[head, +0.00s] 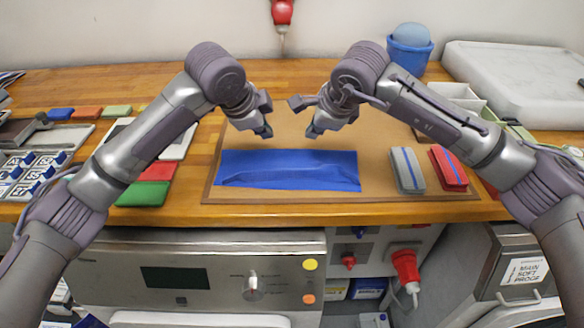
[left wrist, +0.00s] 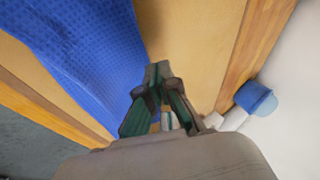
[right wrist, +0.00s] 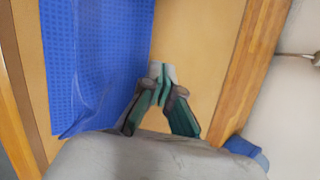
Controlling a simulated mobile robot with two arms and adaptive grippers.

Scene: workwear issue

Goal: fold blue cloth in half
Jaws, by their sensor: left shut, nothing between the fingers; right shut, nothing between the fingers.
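The blue cloth (head: 288,170) lies on the brown board as a wide, low strip, with a raised crease along its front part. It also shows in the left wrist view (left wrist: 85,50) and in the right wrist view (right wrist: 97,60). My left gripper (head: 266,133) is shut and empty, above the board by the cloth's far edge. My right gripper (head: 312,133) is shut and empty, also by the far edge, to the right of the left one. Both fingertips show closed in the wrist views, at the left (left wrist: 157,72) and right (right wrist: 161,70).
The brown board (head: 290,196) lies on the wooden counter. A grey folded cloth (head: 407,170) and a red one (head: 448,168) sit right of the blue cloth. A green cloth (head: 143,194) lies left of the board. A blue bucket (head: 409,55) stands at the back right.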

